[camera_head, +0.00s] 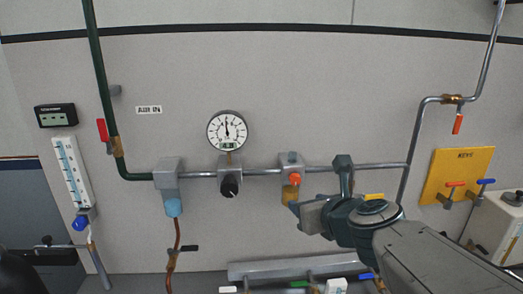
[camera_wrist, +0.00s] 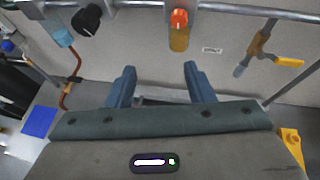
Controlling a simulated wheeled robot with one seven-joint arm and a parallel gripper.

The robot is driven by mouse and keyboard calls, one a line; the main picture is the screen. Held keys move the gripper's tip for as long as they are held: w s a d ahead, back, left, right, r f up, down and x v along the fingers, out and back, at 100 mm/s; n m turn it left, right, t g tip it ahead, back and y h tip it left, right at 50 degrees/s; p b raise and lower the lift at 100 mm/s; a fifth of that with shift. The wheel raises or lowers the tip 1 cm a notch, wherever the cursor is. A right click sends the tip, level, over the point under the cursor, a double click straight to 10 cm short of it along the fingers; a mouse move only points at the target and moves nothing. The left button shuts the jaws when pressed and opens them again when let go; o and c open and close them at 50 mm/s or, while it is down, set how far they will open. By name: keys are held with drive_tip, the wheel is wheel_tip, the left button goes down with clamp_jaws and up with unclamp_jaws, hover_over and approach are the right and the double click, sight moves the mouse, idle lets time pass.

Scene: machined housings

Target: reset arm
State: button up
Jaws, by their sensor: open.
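My gripper (camera_wrist: 160,82) is open in the wrist view, its two blue fingers apart with nothing between them. In the head view my arm reaches in from the lower right, and the gripper end (camera_head: 305,214) is in front of the wall below the pipe line. The wrist view looks at a housing with an orange knob (camera_wrist: 180,17) and an amber bowl (camera_wrist: 179,40), just beyond the fingertips and apart from them. The same orange knob shows in the head view (camera_head: 295,179). Part of the pipe run behind the arm is hidden.
A round gauge (camera_head: 227,130) and black knob (camera_head: 230,186) sit on the pipe left of my arm. A yellow board (camera_head: 457,175) with red and blue handles hangs at right. A grey rail (camera_head: 250,269) runs low along the wall. The upper middle wall is clear.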

drive_tip(key=s+f+n+g+h+b, duration=0.1)
drive_tip(key=s+f+n+g, duration=0.3)
drive_tip(key=n, duration=1.2)
drive_tip(key=s+f+n+g+h+b, duration=0.1)
drive_tip(key=s+f+n+g+b, duration=0.3)
drive_tip(key=s+f+n, duration=0.6)
wheel_tip(320, 180, down, 4)
drive_tip(key=n+g, duration=0.1)
drive_tip(key=n, duration=0.6)
drive_tip(key=shift+d+r+h, duration=0.25)
drive_tip(key=shift+h, duration=0.05)
